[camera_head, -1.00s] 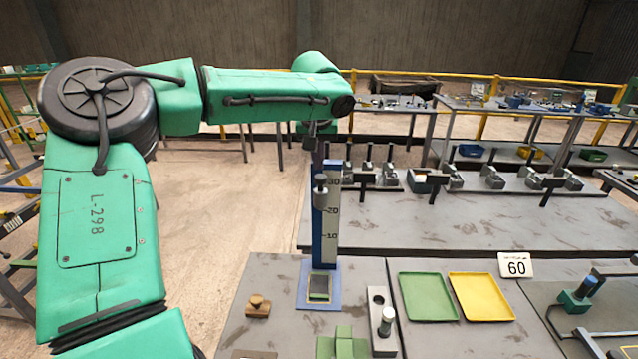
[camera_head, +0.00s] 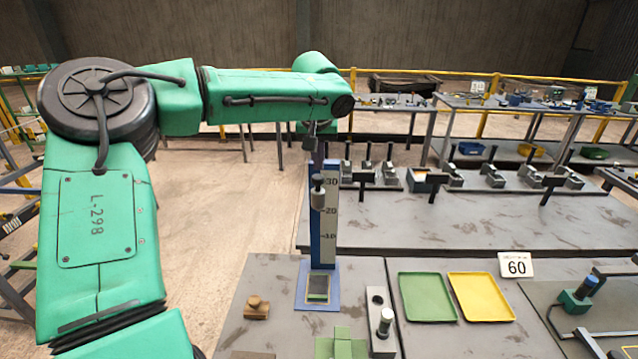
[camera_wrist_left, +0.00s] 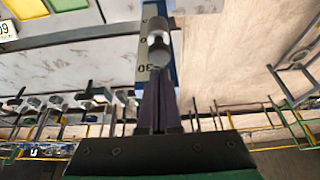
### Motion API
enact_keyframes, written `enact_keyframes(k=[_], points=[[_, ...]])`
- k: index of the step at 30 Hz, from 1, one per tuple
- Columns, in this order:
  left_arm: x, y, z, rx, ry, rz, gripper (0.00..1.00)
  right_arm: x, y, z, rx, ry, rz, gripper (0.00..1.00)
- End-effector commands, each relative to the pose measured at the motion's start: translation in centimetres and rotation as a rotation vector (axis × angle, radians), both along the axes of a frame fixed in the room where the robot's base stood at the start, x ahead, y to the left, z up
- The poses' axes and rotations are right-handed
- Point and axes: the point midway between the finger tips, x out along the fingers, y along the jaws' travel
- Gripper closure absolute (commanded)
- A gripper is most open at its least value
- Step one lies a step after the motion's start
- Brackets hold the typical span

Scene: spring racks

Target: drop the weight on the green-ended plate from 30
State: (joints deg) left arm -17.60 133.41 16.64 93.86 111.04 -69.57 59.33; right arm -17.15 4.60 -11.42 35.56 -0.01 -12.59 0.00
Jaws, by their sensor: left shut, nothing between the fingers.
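A grey metal weight with a dark knob (camera_head: 318,198) is in front of the blue-edged height scale (camera_head: 329,225), just below the 30 mark as seen from my head. My left gripper (camera_head: 318,158) is above it, fingers shut and pointing down. In the left wrist view the weight (camera_wrist_left: 159,54) lies just beyond the fingertips (camera_wrist_left: 158,75); any contact is unclear. A small plate with a dark pad and yellowish rim (camera_head: 318,287) sits on the blue base directly below. I cannot make out a distinct green end on it. My right gripper is not in view.
A wooden knob (camera_head: 257,307) stands left of the base. A grey block with a peg (camera_head: 383,325) and a green block (camera_head: 341,346) are nearby.

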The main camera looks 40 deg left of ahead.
Motion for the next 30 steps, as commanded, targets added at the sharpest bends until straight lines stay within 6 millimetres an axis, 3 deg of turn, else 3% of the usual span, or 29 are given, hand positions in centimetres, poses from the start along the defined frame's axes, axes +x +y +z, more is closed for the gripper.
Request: enact_keyframes(k=[11, 24, 30], points=[[0.0, 0.0, 0.0, 0.0, 0.0, 0.0, 1.0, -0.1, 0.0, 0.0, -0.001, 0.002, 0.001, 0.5], [0.0, 0.0, -2.6, -0.001, 0.002, -0.001, 1.0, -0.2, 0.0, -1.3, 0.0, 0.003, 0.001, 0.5], [0.0, 0.0, -2.4, -0.001, 0.001, 0.0, 1.0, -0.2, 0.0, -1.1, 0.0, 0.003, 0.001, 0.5]])
